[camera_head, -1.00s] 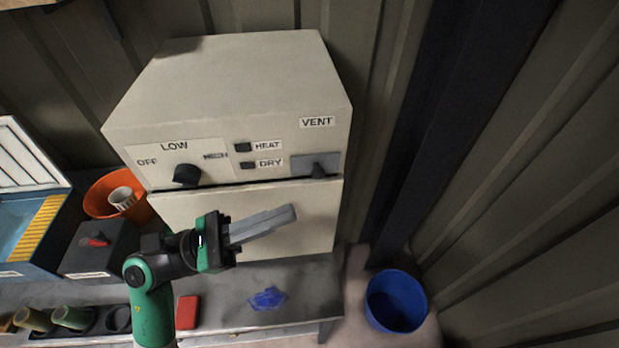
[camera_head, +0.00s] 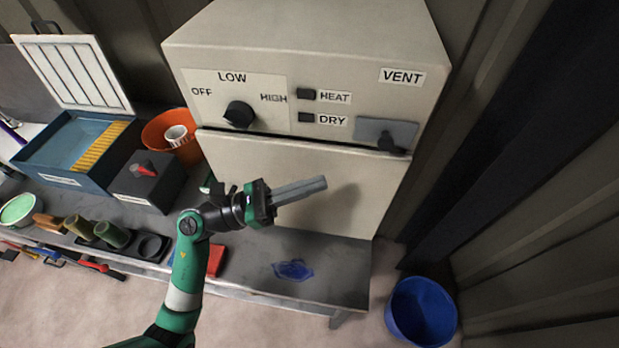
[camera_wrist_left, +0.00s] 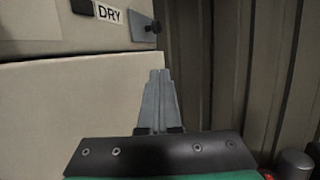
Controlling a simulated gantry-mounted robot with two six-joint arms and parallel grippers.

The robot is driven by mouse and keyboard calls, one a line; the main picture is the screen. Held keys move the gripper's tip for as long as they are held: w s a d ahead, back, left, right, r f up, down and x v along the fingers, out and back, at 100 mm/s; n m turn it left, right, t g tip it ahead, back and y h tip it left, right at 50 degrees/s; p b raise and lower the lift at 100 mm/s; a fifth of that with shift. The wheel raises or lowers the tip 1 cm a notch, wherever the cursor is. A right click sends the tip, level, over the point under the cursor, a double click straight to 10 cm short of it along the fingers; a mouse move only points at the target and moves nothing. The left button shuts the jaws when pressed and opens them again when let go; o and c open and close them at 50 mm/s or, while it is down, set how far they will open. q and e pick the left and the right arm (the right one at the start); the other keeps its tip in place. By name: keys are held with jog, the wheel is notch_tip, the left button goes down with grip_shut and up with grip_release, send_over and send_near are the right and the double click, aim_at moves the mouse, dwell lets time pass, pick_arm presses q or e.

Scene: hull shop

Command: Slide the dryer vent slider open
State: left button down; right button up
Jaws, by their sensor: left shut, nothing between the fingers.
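The dryer (camera_head: 310,45) is a beige box with a VENT label at its upper right. Below the label is the vent slider, a grey plate (camera_head: 370,130) with a dark knob (camera_head: 391,142) at its right part. The knob also shows in the left wrist view (camera_wrist_left: 153,27), above and slightly left of the fingertips. My left gripper (camera_head: 324,183) is shut and empty, in front of the dryer's lower panel, below and left of the knob and apart from it. The closed fingers show in the left wrist view (camera_wrist_left: 159,76). My right gripper is not in view.
A dark dial (camera_head: 239,114) and HEAT and DRY switches (camera_head: 306,94) sit left of the slider. An orange bucket (camera_head: 160,145), a blue box (camera_head: 60,150) and a blue cloth (camera_head: 293,270) are on the bench. A blue bucket (camera_head: 422,310) stands on the floor.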

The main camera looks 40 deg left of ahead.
aim_at(379, 143)
pick_arm(q)
jog(key=w+d+r+p, duration=0.2)
jog(key=w+d+r, duration=0.2)
jog(key=w, duration=0.3)
jog(key=shift+d+r, duration=0.3)
jog(key=shift+r, duration=0.4)
notch_tip(379, 143, up, 6)
jog(key=p, duration=0.6)
jog(key=shift+r+p, duration=0.2)
jog(key=shift+p, duration=0.15)
jog(key=shift+f, duration=0.1)
jog(key=shift+f, duration=0.1)
jog(key=shift+f+b, duration=0.25)
jog(key=shift+b, duration=0.15)
jog(key=f+b, duration=0.1)
jog(key=s+a+f+b, duration=0.1)
jog(key=s+f+b, duration=0.1)
jog(key=shift+a+f, duration=0.25)
jog(key=shift+f, duration=0.15)
jog(key=v, duration=0.9)
jog(key=shift+s+r+b, duration=0.25)
jog(key=shift+r+b, duration=0.05)
jog(key=shift+b, duration=0.1)
